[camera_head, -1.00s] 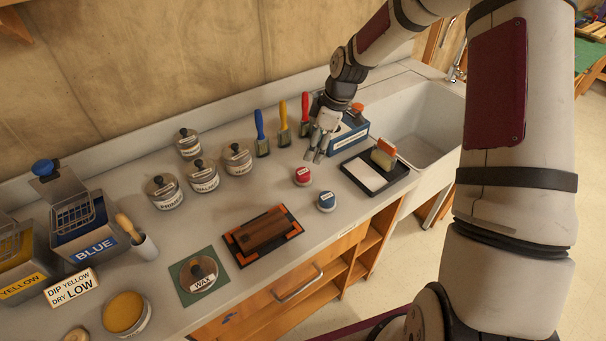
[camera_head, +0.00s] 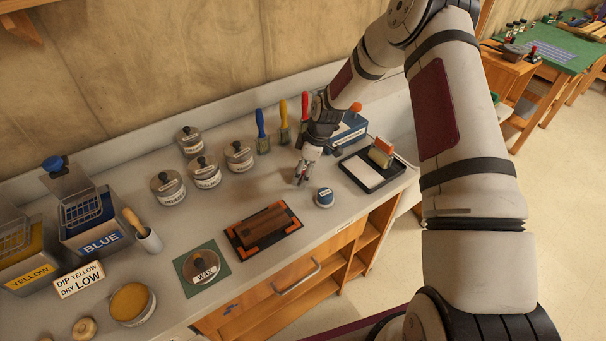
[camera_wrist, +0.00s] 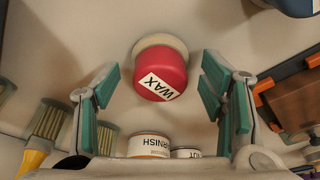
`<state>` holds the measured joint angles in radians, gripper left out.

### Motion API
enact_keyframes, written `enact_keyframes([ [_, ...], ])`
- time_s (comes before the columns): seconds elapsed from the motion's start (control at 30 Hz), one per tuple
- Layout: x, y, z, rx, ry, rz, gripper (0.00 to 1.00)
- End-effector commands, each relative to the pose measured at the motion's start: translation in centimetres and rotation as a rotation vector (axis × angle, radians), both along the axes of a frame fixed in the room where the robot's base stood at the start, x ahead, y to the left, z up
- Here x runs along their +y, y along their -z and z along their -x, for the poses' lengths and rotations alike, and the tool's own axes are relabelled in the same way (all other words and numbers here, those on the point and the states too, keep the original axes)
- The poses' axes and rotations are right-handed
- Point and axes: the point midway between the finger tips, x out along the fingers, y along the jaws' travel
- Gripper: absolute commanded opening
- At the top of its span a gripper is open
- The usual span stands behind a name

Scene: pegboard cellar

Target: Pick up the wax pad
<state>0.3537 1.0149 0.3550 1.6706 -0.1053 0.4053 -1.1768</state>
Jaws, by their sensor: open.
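The wax pad (camera_wrist: 161,73) is a round red piece with a pale disc base and a white WAX label, resting on the counter. In the wrist view it is between the fingers of my open gripper (camera_wrist: 158,88), with clear gaps on both sides and no contact. In the head view my gripper (camera_head: 303,177) points down at the counter and hides the pad. A lidded tin (camera_head: 201,267) on a green mat also bears a WAX label.
A blue-topped pad (camera_head: 324,197) stands close by, to the right. A black tray (camera_head: 371,184) with a roller lies further right. Brushes and lidded tins (camera_head: 239,156) stand behind. A dark wooden block on an orange-cornered plate (camera_head: 264,229) lies to the front left.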

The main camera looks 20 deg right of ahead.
Motion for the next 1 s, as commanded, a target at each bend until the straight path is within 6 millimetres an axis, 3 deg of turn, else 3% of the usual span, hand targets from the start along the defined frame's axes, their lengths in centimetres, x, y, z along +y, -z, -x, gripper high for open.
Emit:
enact_keyframes([
  [0.23,0.0,0.1,-0.1,-0.001,0.000,0.000,0.62],
  [0.43,0.0,0.1,0.0,0.000,0.000,0.000,0.17],
  [0.47,0.0,0.1,0.0,0.000,0.000,0.000,0.15],
  [0.8,0.0,0.0,-0.1,0.000,-0.001,0.000,0.15],
  [1.0,0.1,-1.2,-0.1,-0.002,-0.001,0.000,0.15],
])
